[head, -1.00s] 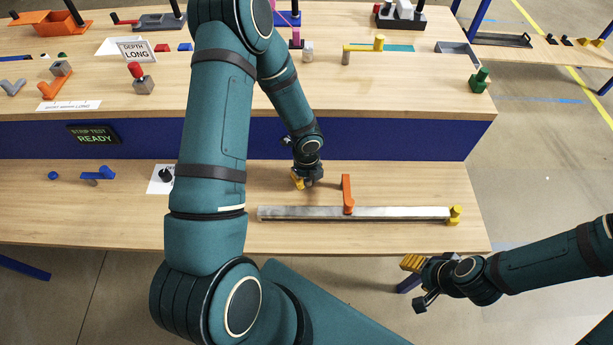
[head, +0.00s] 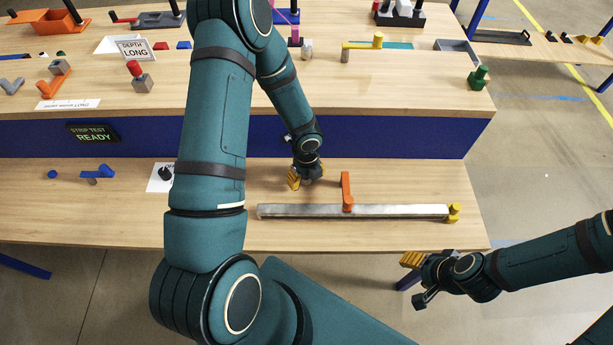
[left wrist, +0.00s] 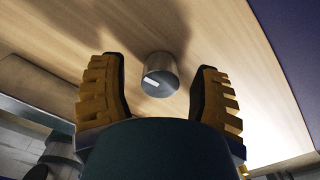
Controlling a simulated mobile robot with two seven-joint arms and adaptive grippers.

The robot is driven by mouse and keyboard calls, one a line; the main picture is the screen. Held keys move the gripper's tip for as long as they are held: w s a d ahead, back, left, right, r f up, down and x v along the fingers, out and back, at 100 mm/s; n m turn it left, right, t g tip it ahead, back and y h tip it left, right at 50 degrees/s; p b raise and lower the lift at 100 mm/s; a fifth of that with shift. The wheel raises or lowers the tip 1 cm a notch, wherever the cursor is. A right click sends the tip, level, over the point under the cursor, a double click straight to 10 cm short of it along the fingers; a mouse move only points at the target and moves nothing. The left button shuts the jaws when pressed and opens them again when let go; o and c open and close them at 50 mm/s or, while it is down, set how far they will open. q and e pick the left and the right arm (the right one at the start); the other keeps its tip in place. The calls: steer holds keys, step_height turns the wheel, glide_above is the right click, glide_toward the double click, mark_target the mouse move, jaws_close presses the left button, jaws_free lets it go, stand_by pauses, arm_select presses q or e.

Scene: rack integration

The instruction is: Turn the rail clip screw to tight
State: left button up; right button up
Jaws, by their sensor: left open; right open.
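My left gripper (head: 299,183) is low over the lower bench, just behind the metal rail (head: 400,212). In the left wrist view its two yellow-padded fingers (left wrist: 161,68) are apart and empty. A short grey round knob with a white mark (left wrist: 160,78), likely the screw, stands on the wood in the gap between them, not gripped. I cannot tell whether the fingers reach down around it. The knob is hidden in the head view. An orange clip arm (head: 347,190) crosses the rail, and a yellow piece (head: 453,212) sits at its right end. My right gripper (head: 408,281) is open and empty off the bench's front edge.
A blue lever (head: 98,173) and a white card with a black knob (head: 160,178) lie left on the lower bench. The raised shelf, with a "STRIP TEST READY" display (head: 93,133) on its front, stands behind. The wood right of the orange arm is clear.

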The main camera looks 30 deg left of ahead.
mark_target(306, 178)
arm_select(q)
step_height(306, 178, up, 12)
stand_by(0.6)
step_height(306, 178, down, 12)
steer(key=n+b, duration=0.4)
steer(key=n, duration=2.7)
steer(key=shift+w+a, duration=0.1)
